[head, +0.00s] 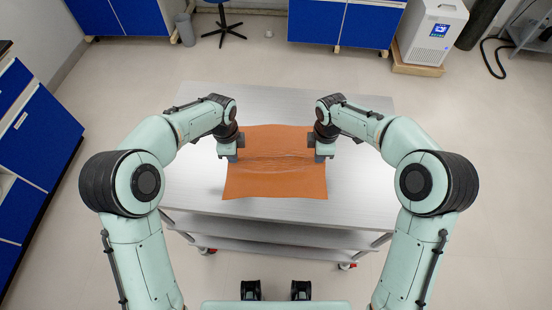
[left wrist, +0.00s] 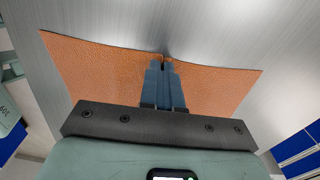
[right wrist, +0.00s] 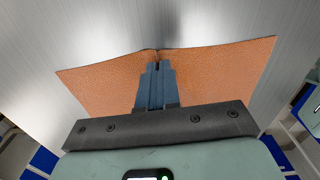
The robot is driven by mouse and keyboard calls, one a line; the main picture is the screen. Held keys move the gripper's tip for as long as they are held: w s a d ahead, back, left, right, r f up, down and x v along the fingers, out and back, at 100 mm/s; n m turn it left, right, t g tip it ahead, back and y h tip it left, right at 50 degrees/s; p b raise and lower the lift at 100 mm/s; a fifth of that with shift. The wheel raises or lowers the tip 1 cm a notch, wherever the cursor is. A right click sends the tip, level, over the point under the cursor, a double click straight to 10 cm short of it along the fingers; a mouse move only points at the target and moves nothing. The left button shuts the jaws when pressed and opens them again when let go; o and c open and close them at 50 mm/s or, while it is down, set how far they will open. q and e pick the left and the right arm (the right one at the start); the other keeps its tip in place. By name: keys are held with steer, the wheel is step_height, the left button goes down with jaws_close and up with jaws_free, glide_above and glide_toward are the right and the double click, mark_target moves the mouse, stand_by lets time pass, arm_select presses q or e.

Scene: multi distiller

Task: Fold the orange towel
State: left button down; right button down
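The orange towel (head: 275,180) lies on the grey metal table, spread out as a rough rectangle with creases running across its middle. My left gripper (head: 232,156) is at the towel's left edge, and my right gripper (head: 318,156) is at its right edge. In the left wrist view, the left fingers (left wrist: 164,68) are together on the towel's edge (left wrist: 100,70), which puckers between them. In the right wrist view, the right fingers (right wrist: 156,68) are likewise closed on the puckered edge of the towel (right wrist: 235,70). The fingers hide part of the edge in both views.
The table (head: 360,195) is otherwise bare, with free room on every side of the towel. Blue cabinets (head: 35,130) stand at the left. A white machine (head: 432,32) and a blue stool (head: 222,25) stand on the floor behind.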

stand_by(0.3)
